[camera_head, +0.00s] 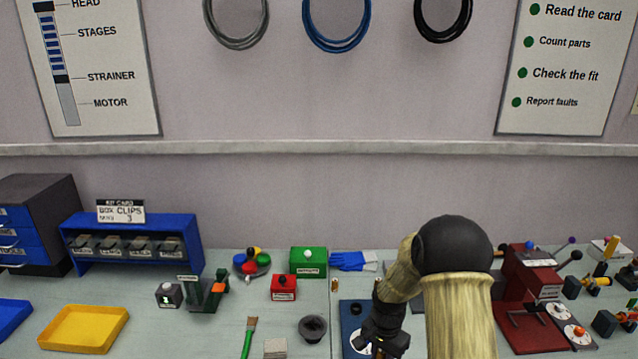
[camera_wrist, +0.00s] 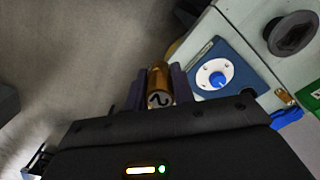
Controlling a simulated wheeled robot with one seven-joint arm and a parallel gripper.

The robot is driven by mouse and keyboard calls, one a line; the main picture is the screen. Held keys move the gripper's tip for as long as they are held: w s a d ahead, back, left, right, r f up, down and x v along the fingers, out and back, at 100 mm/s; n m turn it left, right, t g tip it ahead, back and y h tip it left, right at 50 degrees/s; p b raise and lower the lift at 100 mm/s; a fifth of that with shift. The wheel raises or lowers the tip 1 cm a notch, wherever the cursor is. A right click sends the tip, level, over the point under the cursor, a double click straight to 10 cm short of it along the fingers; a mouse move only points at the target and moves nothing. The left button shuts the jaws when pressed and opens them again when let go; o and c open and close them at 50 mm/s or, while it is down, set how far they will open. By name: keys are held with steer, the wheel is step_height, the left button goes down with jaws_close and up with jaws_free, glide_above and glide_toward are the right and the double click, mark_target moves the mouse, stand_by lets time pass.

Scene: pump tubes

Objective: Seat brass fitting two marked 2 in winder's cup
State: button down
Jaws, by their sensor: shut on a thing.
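My gripper (camera_head: 383,338) hangs over the blue base plate (camera_head: 350,312) near the bench front. In the wrist view my gripper (camera_wrist: 159,92) is shut on a brass fitting (camera_wrist: 158,98), a cylinder whose end facing the camera bears a dark 2. In that view the blue plate (camera_wrist: 240,58), with a white disc and blue knob (camera_wrist: 217,80), lies to the right of the held fitting, apart from it. I cannot tell for sure which fixture is the winder, and its cup is not clearly visible. The head view hides the held fitting.
A dark round cup-like piece (camera_head: 312,328) stands left of the blue plate. A small brass piece (camera_head: 335,285) stands behind it. A red box (camera_head: 284,288) and green box (camera_head: 308,262) are further back. A red machine (camera_head: 530,275) with levers is at right.

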steer(key=s+f+n+b, duration=0.2)
steer(key=f+n+b, duration=0.2)
steer(key=f, duration=0.5)
steer(key=s+f+n+b, duration=0.2)
steer(key=f+n+b, duration=0.2)
steer(key=f, duration=0.6)
steer(key=shift+s+a, duration=0.25)
steer(key=shift+s, duration=0.1)
